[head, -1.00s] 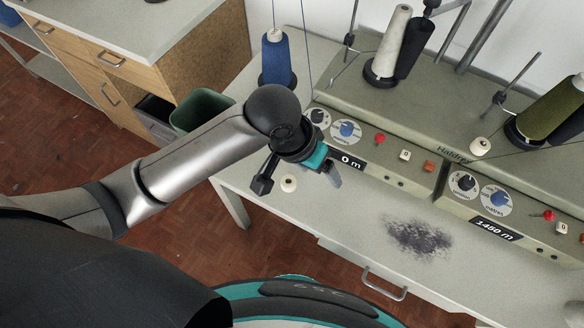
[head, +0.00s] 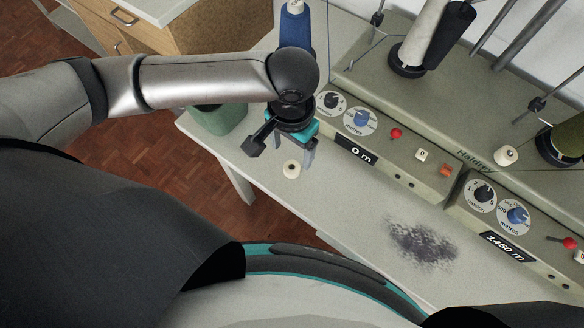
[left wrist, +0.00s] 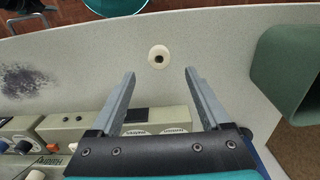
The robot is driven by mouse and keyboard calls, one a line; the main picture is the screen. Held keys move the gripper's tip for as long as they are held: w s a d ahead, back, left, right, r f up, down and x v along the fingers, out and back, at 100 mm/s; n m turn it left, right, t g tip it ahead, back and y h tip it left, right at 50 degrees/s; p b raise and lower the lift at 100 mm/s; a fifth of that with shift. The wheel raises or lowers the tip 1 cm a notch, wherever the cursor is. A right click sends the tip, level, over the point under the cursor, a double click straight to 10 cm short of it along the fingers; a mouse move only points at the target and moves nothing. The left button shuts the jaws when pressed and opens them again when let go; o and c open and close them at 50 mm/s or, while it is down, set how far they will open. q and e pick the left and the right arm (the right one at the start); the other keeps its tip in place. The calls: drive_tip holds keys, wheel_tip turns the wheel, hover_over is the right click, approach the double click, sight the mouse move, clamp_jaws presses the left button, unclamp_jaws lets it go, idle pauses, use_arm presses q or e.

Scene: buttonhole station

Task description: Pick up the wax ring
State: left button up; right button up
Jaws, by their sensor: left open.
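The wax ring (head: 291,169) is a small cream ring lying on the bare grey table top, near the table's left end. In the left wrist view the wax ring (left wrist: 158,54) shows its dark centre hole and lies just beyond the fingertips, about midway between them. My left gripper (left wrist: 160,72) is open and empty, with its two grey fingers apart. In the head view the left gripper (head: 307,156) is close beside the ring, on its upper right; its height above the table is hard to tell. My right gripper is not in view.
A winding machine (head: 400,172) with dials, buttons and thread cones runs along the table's back. A blue thread cone (head: 295,28) stands behind my left wrist. A green bin (left wrist: 292,62) stands off the table's end. A dark smudge (head: 422,243) marks the otherwise clear table top.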

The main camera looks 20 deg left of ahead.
sight(291, 166)
use_arm(q)
wheel_tip(291, 166, down, 8)
drive_tip(key=shift+s+r+b, duration=0.15)
drive_tip(key=shift+r+b, duration=0.1)
drive_tip(key=shift+b, duration=0.9)
clamp_jaws()
